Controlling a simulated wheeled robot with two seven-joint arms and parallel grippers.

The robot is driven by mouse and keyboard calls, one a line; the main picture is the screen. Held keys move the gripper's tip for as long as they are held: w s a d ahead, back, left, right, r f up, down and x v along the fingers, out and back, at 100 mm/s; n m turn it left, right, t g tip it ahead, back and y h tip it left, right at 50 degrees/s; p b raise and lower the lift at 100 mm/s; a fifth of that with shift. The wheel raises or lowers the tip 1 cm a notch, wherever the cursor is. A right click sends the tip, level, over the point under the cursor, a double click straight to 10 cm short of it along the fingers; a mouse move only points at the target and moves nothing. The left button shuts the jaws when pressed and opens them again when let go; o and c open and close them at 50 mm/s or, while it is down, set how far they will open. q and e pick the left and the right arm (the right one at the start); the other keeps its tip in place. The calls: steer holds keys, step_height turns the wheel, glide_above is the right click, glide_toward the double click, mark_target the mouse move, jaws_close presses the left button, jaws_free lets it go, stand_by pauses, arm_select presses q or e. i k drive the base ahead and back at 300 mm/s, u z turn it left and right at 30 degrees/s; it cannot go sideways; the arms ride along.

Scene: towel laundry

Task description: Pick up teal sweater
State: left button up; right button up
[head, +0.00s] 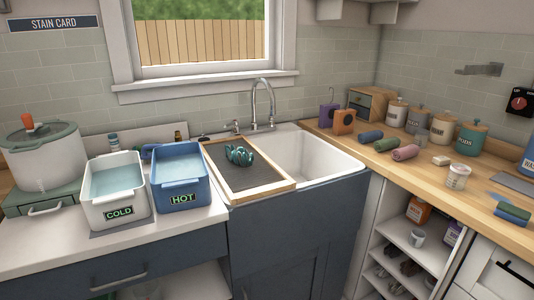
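A crumpled teal item with lighter stripes (239,156), which looks like the teal sweater, lies on a dark wood-framed board (236,181). The board covers the left part of the white sink (318,158). Neither of my grippers shows in the head view, and nothing is seen touching the teal item.
Left of the board stand a blue HOT tub (183,197) and a white COLD tub (121,210), both holding water. A faucet (263,103) rises behind the sink. Rolled towels (405,152), canisters (442,128) and a cup (457,176) stand on the right wooden counter. The sink basin looks empty.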

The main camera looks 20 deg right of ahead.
mark_target(240, 156)
steer(key=z, duration=0.55)
steer(key=i, duration=0.7)
steer(key=z, duration=0.2)
